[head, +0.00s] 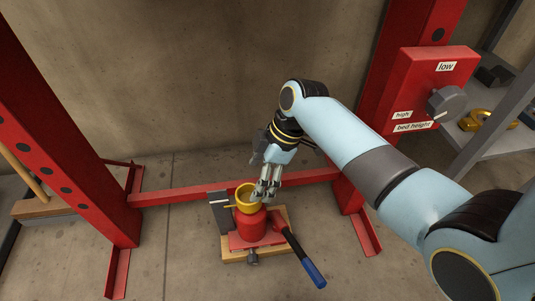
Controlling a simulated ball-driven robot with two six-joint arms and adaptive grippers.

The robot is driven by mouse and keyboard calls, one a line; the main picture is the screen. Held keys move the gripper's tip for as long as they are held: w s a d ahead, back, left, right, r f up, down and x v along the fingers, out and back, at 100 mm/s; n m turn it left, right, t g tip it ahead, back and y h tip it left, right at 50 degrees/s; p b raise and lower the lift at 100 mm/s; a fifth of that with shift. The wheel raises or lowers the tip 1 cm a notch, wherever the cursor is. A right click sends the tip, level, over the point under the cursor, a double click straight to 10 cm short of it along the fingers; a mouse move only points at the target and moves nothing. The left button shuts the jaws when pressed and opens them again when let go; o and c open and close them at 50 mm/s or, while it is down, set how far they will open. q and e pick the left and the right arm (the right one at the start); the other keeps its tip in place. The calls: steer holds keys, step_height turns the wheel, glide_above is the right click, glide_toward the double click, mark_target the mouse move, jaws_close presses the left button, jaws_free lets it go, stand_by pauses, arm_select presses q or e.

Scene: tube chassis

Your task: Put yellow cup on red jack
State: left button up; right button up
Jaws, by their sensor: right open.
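The red jack (251,228) stands on a wooden board on the floor, between the legs of the red frame. The yellow cup (244,193) is on top of the jack and appears upright, with its open rim facing up. My right gripper (262,196) is at the right side of the cup, pointing down, with its fingers open. The fingers overlap the cup's right edge in the picture, and I cannot tell whether they touch it. My left gripper is not in view.
A lever with a blue grip (313,273) sticks out to the front right of the jack. A red crossbar (170,195) runs behind it. A red box with a grey knob (447,103) is on the right post. A shelf (485,140) stands at the far right.

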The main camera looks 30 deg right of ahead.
steer(key=shift+w+p+v, duration=0.25)
steer(key=shift+p+v, duration=0.9)
steer(key=shift+v, duration=1.35)
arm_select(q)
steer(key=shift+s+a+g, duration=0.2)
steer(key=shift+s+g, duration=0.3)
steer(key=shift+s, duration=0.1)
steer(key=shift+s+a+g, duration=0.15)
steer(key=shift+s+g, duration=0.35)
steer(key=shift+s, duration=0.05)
arm_select(e)
steer(key=s+d+r+m+h, duration=0.2)
steer(key=s+m, duration=0.5)
steer(key=s, duration=0.5)
steer(key=s+d+r+m+t+h, duration=0.1)
steer(key=s+d+r+m, duration=0.3)
steer(key=s, duration=0.9)
steer(key=d+m+h, duration=0.1)
steer(key=m, duration=0.1)
steer(key=shift+d+m, duration=0.4)
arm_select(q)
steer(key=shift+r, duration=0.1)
arm_select(e)
steer(key=shift+s, duration=0.1)
